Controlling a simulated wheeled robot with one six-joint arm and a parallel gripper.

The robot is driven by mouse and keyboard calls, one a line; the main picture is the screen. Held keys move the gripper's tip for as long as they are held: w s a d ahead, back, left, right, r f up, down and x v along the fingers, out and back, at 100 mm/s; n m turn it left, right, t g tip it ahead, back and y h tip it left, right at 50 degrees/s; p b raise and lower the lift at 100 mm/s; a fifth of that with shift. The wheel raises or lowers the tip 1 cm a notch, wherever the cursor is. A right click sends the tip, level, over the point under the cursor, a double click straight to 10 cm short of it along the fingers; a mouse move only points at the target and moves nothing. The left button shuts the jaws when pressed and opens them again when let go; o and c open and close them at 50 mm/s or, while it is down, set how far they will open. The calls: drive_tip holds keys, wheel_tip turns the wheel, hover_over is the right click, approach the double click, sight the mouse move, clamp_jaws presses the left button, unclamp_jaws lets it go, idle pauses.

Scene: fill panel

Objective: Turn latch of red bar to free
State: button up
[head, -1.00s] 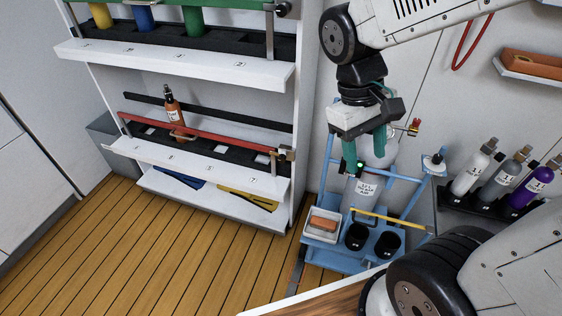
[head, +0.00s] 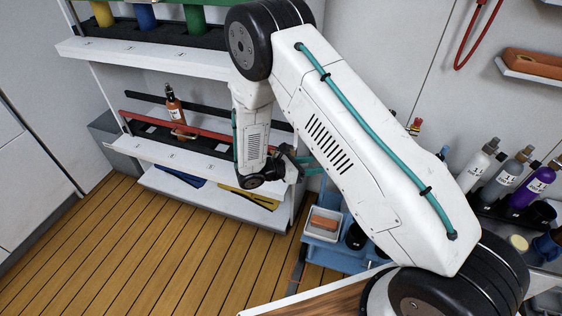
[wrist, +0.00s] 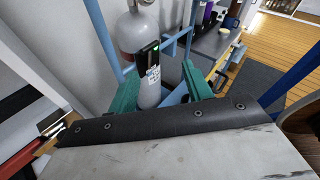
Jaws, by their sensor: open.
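The red bar (head: 160,127) runs across the front of the middle shelf. Its right end and the latch there are hidden behind my arm in the head view. In the wrist view, my gripper (wrist: 161,88) is open and empty, facing a grey cylinder (wrist: 138,45) beyond the fingers.
An orange bottle (head: 174,108) stands behind the red bar. A blue stand (head: 338,255) holding a white tray (head: 322,224) is below right of my gripper. Several bottles (head: 510,170) stand at the right. The wooden floor (head: 150,250) in front is clear.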

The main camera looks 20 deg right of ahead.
drive_tip(key=w+a+f+n+t, duration=0.2)
drive_tip(key=w+f+n+t, duration=0.15)
drive_tip(key=f+n, duration=0.2)
drive_tip(key=w+a+f+n+t, duration=0.2)
drive_tip(key=f+n+t, duration=0.2)
drive_tip(key=f, duration=0.3)
drive_tip(key=w+a+f+n+t+y, duration=0.2)
drive_tip(key=w+a+n+t+y, duration=0.25)
drive_tip(key=w+n+t, duration=0.2)
drive_tip(key=w+d+g, duration=0.1)
drive_tip(key=w+d, duration=0.3)
drive_tip(key=w, duration=0.2)
drive_tip(key=shift+d+r+h, duration=0.1)
drive_tip(key=shift+h, duration=0.15)
drive_tip(key=c, duration=1)
